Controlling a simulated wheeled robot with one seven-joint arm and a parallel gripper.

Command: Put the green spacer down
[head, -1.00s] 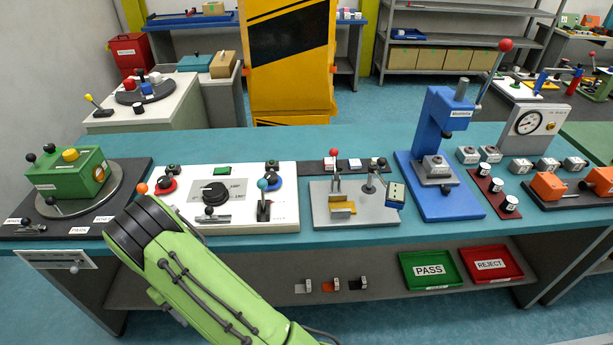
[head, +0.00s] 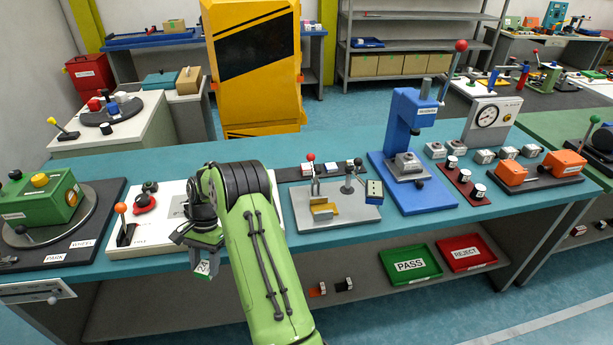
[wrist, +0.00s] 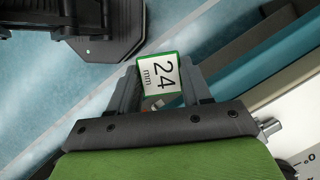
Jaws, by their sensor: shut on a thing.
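The green spacer (wrist: 160,75) is a small block with a green rim and a white face marked "24 mm". It sits between the two fingers of my gripper (wrist: 158,92) in the wrist view. In the head view my gripper (head: 204,246) points down just in front of the bench's front edge. The spacer (head: 202,268) hangs below it, its label tilted. Blue floor shows around the spacer in the wrist view, and it touches nothing but the fingers there.
The white panel (head: 150,246) lies on the teal bench (head: 330,238) behind my gripper, partly hidden by my arm. On the lower shelf, an orange-faced block (head: 317,290) and a dark block (head: 344,284) stand near a green PASS tray (head: 411,281) and a red REJECT tray (head: 487,265).

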